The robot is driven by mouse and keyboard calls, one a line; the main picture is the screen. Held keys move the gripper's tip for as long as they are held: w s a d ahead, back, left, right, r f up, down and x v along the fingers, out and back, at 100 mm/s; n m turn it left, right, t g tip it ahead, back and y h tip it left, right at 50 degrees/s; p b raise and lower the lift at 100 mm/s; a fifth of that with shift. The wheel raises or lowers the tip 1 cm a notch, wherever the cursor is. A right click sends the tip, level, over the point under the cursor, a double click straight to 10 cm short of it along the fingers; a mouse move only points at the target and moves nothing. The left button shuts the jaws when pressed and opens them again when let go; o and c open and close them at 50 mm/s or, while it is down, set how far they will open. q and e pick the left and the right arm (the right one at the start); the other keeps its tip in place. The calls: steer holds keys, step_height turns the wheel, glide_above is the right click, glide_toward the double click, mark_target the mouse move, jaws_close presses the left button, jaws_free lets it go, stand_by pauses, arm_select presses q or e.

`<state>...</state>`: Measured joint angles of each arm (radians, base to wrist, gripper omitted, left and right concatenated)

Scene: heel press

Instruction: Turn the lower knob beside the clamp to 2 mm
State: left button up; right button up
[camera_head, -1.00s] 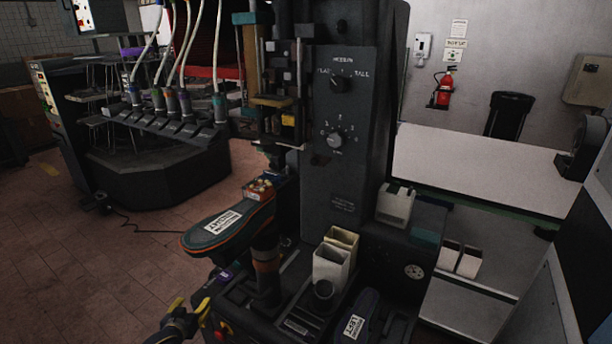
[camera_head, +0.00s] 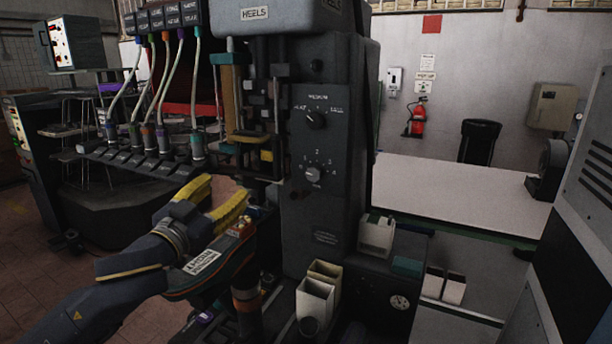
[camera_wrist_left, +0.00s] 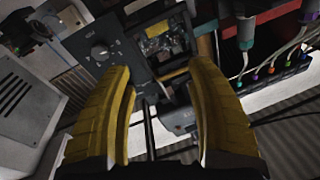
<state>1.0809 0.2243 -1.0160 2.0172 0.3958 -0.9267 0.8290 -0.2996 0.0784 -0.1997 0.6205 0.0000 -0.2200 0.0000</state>
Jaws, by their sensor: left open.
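My left gripper (camera_head: 226,194) has yellow fingers, open and empty, in front of and left of the column, apart from the lower knob. In the left wrist view one knob (camera_wrist_left: 100,52) shows beyond the left finger; I cannot tell which. My right gripper is out of view.
An upturned shoe (camera_head: 203,262) with a white label is below my left gripper. Pale bins (camera_head: 315,298) stand at the column's foot. A row of hoses (camera_head: 150,100) hangs at the left. A white table (camera_head: 450,190) is at the right.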

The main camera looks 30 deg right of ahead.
mark_target(313, 174)
arm_select(q)
steer(key=s+d+g, duration=0.3)
steer(key=s+d, duration=0.4)
steer(key=s, duration=0.2)
steer(key=x, duration=1.7)
steer(key=shift+s+d+r, duration=0.2)
steer(key=shift+r, duration=0.05)
jaws_close()
